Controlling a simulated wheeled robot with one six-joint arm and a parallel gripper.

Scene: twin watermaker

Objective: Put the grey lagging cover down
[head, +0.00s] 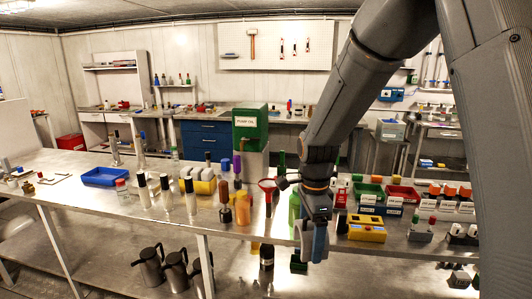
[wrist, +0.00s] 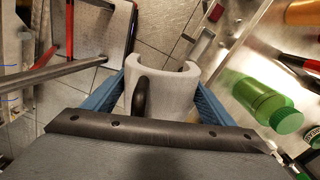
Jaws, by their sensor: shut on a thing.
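The grey lagging cover (wrist: 160,88) is a pale grey, thick-walled, C-shaped shell with its opening facing away at the top of the wrist view. My gripper (wrist: 160,80) is shut on it, with one blue finger on each side. A dark curved piece overlaps the near side of the cover. In the head view my gripper (head: 312,240) hangs at the front edge of the steel bench (head: 260,224), and the cover (head: 303,240) shows partly beside the blue finger. In the wrist view, floor tiles lie below the cover and the bench is to the right.
Dark jugs (head: 150,268) stand on the lower shelf. The bench's left front is clear.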

